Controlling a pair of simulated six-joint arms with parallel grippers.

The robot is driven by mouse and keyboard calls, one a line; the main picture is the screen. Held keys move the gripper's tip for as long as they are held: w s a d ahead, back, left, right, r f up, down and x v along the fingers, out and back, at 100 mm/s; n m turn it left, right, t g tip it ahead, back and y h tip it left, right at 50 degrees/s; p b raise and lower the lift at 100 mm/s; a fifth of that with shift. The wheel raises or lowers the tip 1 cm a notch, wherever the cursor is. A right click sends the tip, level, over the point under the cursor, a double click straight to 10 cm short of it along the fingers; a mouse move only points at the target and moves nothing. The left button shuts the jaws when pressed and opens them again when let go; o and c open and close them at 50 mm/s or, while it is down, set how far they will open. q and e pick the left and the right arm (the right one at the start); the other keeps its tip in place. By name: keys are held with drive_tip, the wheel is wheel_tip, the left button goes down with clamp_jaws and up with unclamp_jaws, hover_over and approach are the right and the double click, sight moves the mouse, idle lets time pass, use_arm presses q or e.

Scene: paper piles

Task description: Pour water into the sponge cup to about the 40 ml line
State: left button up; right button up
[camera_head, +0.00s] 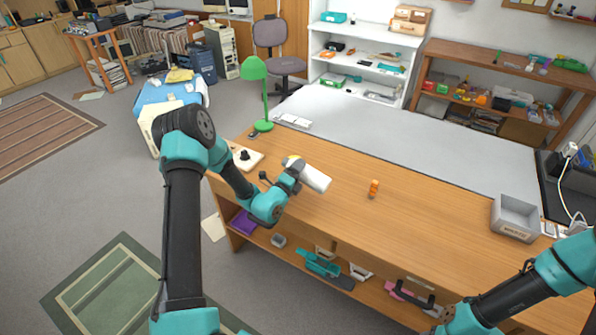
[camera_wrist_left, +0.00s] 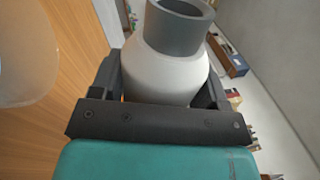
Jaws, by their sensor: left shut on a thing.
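My left gripper (camera_head: 297,171) is shut on a white bottle (camera_head: 315,179), held tilted above the left part of the wooden table. In the left wrist view the bottle (camera_wrist_left: 165,70) has a wide dark grey neck and sits between the two dark fingers. A yellow thing (camera_head: 291,159) shows partly behind my left gripper; I cannot tell whether it is the sponge cup. A pale rounded thing (camera_wrist_left: 25,50) is cut off at the left edge of the left wrist view. No measuring line or water is visible.
An orange item (camera_head: 373,189) stands on the wooden table (camera_head: 430,215). A grey box (camera_head: 514,218) is at the table's right. A green lamp (camera_head: 264,124) and a pale board with a black knob (camera_head: 244,156) are at the left. The middle of the table is mostly clear.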

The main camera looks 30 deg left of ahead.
use_arm(q)
drive_tip(key=shift+r+n, duration=0.1)
drive_tip(key=shift+n, duration=0.4)
drive_tip(key=shift+y, duration=0.4)
drive_tip(key=shift+r+n, duration=0.15)
drive_tip(key=shift+n, duration=1.15)
drive_tip(key=shift+m, duration=0.4)
drive_tip(key=shift+f+m, duration=0.2)
drive_tip(key=shift+m, duration=0.8)
drive_tip(key=shift+a+r+m+h, duration=0.15)
drive_tip(key=shift+m+h, duration=0.35)
drive_tip(key=shift+m, duration=0.9)
